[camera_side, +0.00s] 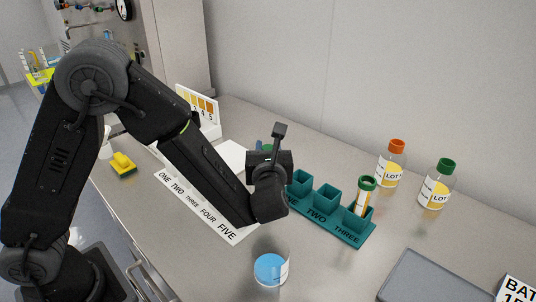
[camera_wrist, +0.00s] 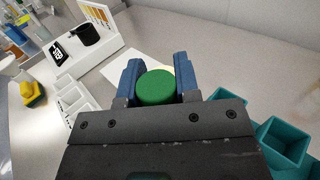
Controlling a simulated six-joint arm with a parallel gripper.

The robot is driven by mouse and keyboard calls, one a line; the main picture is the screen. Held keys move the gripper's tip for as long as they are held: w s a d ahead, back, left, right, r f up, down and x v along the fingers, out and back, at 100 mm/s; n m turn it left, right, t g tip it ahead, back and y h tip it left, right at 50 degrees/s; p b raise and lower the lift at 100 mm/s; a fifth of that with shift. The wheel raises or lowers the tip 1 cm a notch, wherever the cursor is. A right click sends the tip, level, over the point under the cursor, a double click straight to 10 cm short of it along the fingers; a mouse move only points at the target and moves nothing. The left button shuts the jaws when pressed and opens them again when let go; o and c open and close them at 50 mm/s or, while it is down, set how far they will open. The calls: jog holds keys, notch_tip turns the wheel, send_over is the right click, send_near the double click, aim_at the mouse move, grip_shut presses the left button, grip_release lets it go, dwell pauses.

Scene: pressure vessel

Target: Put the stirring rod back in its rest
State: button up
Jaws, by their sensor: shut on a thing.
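My gripper (camera_side: 266,149) is over the bench, behind the white numbered strip and left of the teal rack. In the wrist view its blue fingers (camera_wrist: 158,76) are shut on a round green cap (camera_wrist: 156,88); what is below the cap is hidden. I cannot make out a stirring rod or its rest for certain in either view. A clear beaker (camera_side: 271,268) with blue liquid stands at the front of the bench.
The teal rack (camera_side: 340,238) holds a green-capped tube (camera_side: 364,195) in its right socket; its other two look empty. Orange-capped (camera_side: 391,163) and green-capped (camera_side: 437,184) bottles stand behind. A white strip (camera_side: 207,212), yellow sponge (camera_side: 123,163) and grey tray (camera_side: 432,279) also lie here.

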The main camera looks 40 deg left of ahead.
jog(key=shift+f, duration=0.5)
jog(key=o, duration=0.9)
